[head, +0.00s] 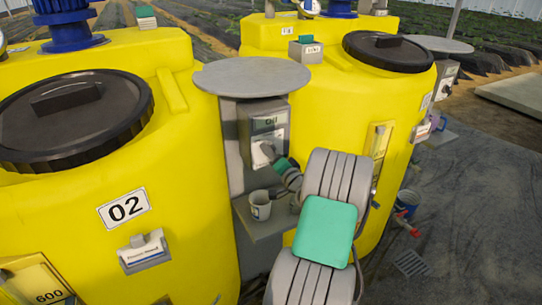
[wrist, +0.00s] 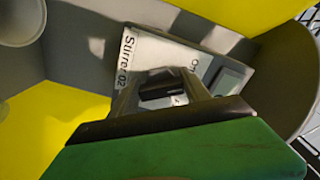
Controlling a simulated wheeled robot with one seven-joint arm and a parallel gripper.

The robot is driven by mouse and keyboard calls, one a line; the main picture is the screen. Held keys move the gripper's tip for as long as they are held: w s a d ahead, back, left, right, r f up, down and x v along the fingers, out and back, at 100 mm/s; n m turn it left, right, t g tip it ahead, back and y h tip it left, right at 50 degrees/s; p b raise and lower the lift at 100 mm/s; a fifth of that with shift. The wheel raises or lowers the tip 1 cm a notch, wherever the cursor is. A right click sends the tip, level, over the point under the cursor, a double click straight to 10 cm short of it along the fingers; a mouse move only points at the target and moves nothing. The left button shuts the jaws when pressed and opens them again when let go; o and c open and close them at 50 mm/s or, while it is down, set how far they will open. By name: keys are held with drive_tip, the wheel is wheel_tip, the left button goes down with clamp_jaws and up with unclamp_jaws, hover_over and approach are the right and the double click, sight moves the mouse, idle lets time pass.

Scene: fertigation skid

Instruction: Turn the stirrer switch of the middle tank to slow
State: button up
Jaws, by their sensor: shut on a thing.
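The yellow tank marked 02 (head: 183,110) fills the left of the head view. Its grey stirrer switch box (head: 262,112) is on a grey post just right of the tank, under a round grey cover. In the wrist view the white plate reads "Stirrer 02" (wrist: 128,62). My gripper (head: 268,152) reaches the box front from the lower right. In the wrist view my gripper (wrist: 163,88) is shut on the black switch knob (wrist: 160,91), one finger on each side. Most of the position marks are hidden by the fingers, so I cannot tell the knob's setting.
The round grey cover (head: 252,76) overhangs the box. A white cup (head: 260,206) stands on a small shelf (head: 268,229) below it. Another yellow tank (head: 325,100) rises close behind my arm. Open floor (head: 475,190) lies to the right.

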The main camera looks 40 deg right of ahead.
drive_tip(key=m, duration=0.2)
drive_tip(key=m+p, duration=0.1)
drive_tip(key=m, duration=0.3)
drive_tip(key=shift+r, duration=0.25)
idle(0.4)
drive_tip(key=o, duration=1.4)
drive_tip(key=b+v, duration=0.1)
drive_tip(key=v, duration=0.6)
drive_tip(key=shift+s+a, duration=0.15)
drive_tip(key=shift+s, duration=0.2)
